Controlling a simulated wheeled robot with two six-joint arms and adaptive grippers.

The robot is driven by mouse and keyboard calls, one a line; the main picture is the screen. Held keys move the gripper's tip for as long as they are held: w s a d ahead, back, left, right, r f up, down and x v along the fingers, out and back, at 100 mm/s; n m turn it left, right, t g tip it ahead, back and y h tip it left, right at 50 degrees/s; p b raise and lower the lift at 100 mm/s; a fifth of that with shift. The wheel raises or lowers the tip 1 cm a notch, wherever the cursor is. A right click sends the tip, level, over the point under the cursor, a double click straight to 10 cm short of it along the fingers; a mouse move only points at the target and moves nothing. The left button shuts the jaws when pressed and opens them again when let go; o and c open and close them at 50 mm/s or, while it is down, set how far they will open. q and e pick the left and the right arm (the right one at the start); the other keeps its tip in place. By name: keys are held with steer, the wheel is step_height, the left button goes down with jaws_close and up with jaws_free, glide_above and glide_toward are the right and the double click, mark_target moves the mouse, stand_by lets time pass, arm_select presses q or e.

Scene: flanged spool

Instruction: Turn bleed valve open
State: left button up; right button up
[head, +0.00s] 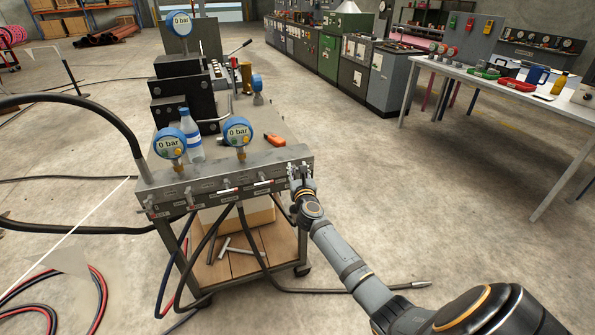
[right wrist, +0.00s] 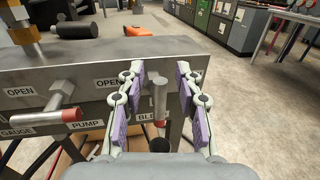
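The bleed valve (right wrist: 160,95) is at the right end of the grey manifold block (head: 225,178). In the right wrist view its metal stem stands up and a red tip shows below it. The label behind it is partly hidden and reads "BLE". My right gripper (right wrist: 161,74) is open, with one purple-padded finger on each side of the valve and a visible gap to each. In the head view my right gripper (head: 300,178) is at the manifold's right end and covers most of the valve. My left gripper is not in view.
Left of the bleed valve is another red-tipped valve handle (right wrist: 62,114), near the PUMP label. Two blue gauges, the left gauge (head: 170,144) and the right gauge (head: 237,132), read 0 bar above the manifold. A bottle (head: 190,135) stands behind it. Hoses hang below.

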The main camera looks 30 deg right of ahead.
steer(key=shift+c, duration=0.4)
jaws_close()
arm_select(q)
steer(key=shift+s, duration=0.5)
